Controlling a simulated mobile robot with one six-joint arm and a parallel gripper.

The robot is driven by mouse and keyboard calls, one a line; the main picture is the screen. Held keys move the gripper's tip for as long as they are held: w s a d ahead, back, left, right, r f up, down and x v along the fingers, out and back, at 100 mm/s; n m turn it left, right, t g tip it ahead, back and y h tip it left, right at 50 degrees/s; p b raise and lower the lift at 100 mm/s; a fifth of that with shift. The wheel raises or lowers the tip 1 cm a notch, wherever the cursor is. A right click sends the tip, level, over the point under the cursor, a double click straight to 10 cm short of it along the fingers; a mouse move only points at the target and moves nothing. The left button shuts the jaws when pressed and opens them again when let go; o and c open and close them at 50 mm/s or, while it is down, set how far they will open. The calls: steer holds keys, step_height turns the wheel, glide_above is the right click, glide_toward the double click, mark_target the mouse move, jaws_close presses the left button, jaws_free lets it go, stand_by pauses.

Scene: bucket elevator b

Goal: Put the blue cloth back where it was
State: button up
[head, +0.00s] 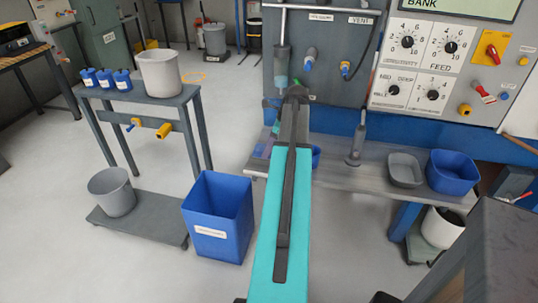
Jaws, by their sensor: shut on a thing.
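My arm reaches away over the bench, and its dark end with my gripper (297,92) is in front of the grey panel. My gripper is small and mostly hidden behind my own arm. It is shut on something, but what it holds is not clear. A small blue patch (271,106) shows just left of the arm's end. I cannot tell whether it is the blue cloth or whether it touches the gripper. No other cloth can be made out clearly.
The grey bench (335,176) bears a grey tray (405,169) and a blue bin (452,172) at the right. A tall blue bin (219,216) stands on the floor left of my arm. A side table (140,97) with a pale bucket (160,73) stands further left.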

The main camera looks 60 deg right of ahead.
steer(key=shift+f, duration=0.1)
steer(key=shift+f, duration=1.75)
steer(key=shift+f+p, duration=0.1)
steer(key=shift+p, duration=0.2)
steer(key=o, duration=0.9)
steer(key=shift+o, duration=0.2)
steer(key=shift+b+v, duration=0.65)
steer(key=shift+v, duration=5.45)
steer(key=shift+w, duration=0.1)
